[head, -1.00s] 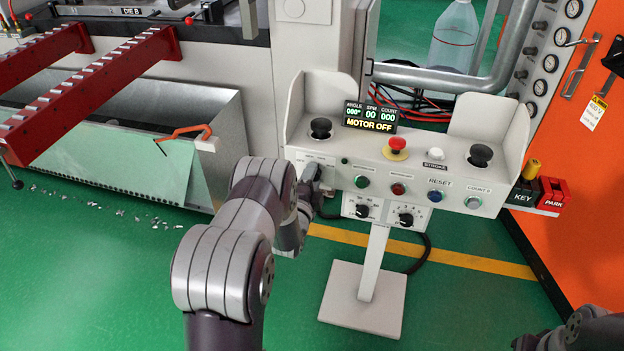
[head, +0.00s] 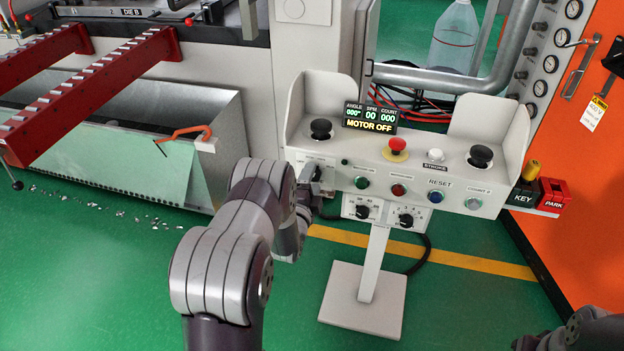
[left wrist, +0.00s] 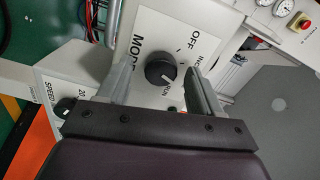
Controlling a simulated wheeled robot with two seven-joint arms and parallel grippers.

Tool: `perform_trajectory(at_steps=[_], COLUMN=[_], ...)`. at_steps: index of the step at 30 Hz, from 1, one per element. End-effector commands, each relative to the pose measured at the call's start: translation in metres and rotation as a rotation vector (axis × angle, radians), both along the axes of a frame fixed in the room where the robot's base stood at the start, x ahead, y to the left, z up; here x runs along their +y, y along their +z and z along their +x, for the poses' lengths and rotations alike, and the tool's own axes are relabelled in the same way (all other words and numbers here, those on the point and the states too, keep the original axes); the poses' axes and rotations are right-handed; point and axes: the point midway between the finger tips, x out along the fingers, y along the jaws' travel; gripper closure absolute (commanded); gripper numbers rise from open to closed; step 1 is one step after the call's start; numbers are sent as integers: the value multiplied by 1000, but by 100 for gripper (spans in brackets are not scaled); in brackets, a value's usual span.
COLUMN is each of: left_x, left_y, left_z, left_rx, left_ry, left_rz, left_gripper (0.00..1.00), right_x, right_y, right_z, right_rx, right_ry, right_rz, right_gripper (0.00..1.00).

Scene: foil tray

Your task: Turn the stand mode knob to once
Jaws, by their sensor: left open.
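The mode knob (left wrist: 160,72) is a round black knob on a white plate marked MODE in the left wrist view. OFF and INCH show above and to its right. Its white mark points down and right, toward partly covered lettering that looks like RUN. I cannot see the word ONCE. My left gripper (left wrist: 157,76) is open, with one grey finger on each side of the knob; I cannot tell whether either touches it.
The stand carries a red stop button (head: 397,145), black palm buttons, coloured push buttons and two lower dials (head: 362,211). Its display (head: 370,117) reads MOTOR OFF. Green floor is clear around the stand base (head: 361,300).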

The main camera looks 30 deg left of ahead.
Motion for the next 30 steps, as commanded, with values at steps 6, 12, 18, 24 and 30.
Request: perform_trajectory(at_steps=[6,12,18,24,30], left_x=[-13,-23,-27,-27,-27], left_y=[1,1,0,0,0], left_z=[-55,-99,-114,-114,-114], left_rx=[3,2,1,0,1], left_ry=[1,2,0,0,0], left_rz=[-1,-1,0,0,0], left_gripper=[35,35,35,35,35], right_x=[0,0,0,0,0], right_y=[7,10,10,10,10], right_z=[0,0,0,0,0], right_rx=[0,0,0,0,0], right_ry=[0,0,0,0,0], right_rz=[0,0,0,0,0], right_gripper=[57,57,57,57,57])
